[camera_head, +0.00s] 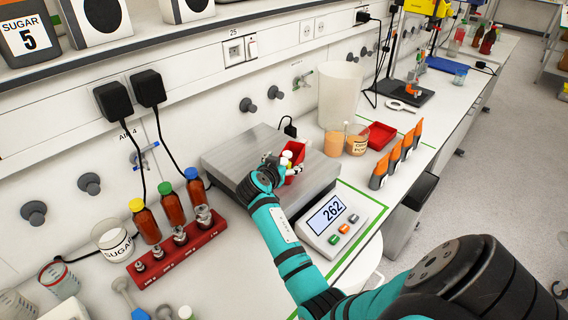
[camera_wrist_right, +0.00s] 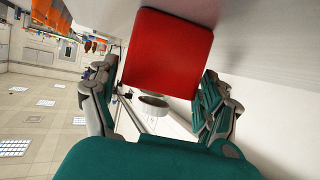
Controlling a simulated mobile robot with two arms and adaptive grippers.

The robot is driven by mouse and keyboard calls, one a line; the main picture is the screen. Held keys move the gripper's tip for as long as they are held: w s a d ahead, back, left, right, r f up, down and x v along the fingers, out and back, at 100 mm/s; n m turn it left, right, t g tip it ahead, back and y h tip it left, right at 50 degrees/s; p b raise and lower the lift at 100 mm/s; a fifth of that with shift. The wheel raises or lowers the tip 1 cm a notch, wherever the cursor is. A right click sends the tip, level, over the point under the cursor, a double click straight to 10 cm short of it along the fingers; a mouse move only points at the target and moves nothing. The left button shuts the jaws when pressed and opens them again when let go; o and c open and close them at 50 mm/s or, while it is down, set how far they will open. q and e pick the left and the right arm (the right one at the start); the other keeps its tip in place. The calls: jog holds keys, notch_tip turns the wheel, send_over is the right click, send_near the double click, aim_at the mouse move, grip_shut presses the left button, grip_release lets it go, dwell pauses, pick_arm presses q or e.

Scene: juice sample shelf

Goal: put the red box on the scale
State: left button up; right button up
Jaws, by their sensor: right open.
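A red box (camera_head: 293,158) with small white- and yellow-topped items in it is on the steel plate of the scale (camera_head: 234,149). The scale's display reads 262. My right gripper (camera_head: 279,170) is open at the near side of the box and partly hides it. In the right wrist view, the red box (camera_wrist_right: 168,52) shows as a flat red face between and beyond the spread fingers of my right gripper (camera_wrist_right: 160,98). I cannot tell whether a finger touches it. My left gripper is not in view.
Right of the scale stand a beaker of orange powder (camera_head: 357,139), a tall white container (camera_head: 340,92) and another red tray (camera_head: 381,135). Orange-capped bottles (camera_head: 396,156) line the front edge. Brown bottles (camera_head: 172,203) and a red weight rack (camera_head: 178,247) stand left of the scale.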

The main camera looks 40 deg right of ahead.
jog(key=p+v, duration=0.3)
jog(key=v, duration=0.9)
